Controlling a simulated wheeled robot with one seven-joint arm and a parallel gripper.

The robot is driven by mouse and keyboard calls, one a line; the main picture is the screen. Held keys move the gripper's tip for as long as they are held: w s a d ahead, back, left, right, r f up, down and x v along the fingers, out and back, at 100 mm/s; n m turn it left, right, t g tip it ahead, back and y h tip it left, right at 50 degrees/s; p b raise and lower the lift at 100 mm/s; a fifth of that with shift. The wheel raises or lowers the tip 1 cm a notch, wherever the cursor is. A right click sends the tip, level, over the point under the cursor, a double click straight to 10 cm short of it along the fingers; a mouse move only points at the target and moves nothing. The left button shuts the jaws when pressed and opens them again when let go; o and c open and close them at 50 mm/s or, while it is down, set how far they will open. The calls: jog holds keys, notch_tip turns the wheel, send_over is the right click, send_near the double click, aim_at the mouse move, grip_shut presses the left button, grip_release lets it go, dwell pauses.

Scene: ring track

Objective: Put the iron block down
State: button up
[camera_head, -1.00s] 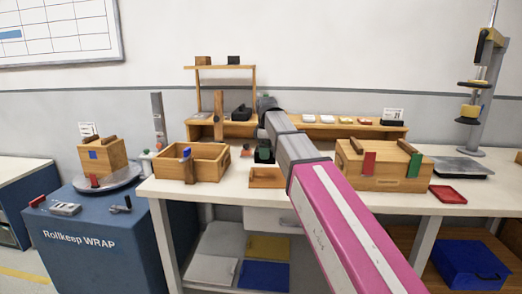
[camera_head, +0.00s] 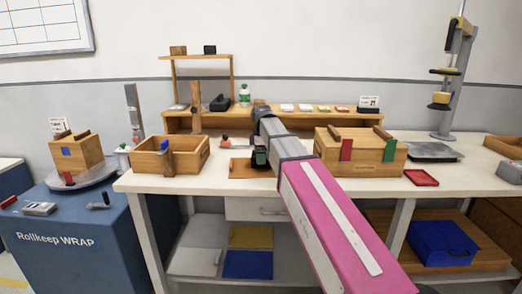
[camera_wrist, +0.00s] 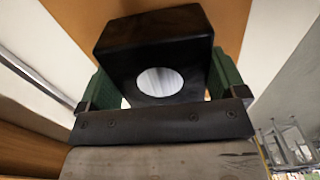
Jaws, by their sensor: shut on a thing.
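My gripper (camera_head: 260,157) hangs over the worktop near the right end of a small wooden board (camera_head: 240,168). In the wrist view its green fingers (camera_wrist: 165,88) are shut on the sides of the iron block (camera_wrist: 150,32), a black block with a round pale spot on the face towards the camera. A wooden surface (camera_wrist: 75,20) lies beyond the block there. I cannot tell whether the block touches it. In the head view the block is hard to make out against the dark gripper.
An open wooden box (camera_head: 190,160) stands left of the board. A closed wooden box (camera_head: 360,156) with red and green tabs stands to the right, near a red tray (camera_head: 421,177). A low shelf (camera_head: 300,120) runs behind. My arm covers part of the worktop.

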jog(key=shift+f, duration=0.25)
jog(key=o, duration=1.4)
jog(key=shift+f, duration=0.15)
notch_tip(320, 180, up, 12)
jog(key=shift+r, duration=0.15)
jog(key=shift+s, duration=0.1)
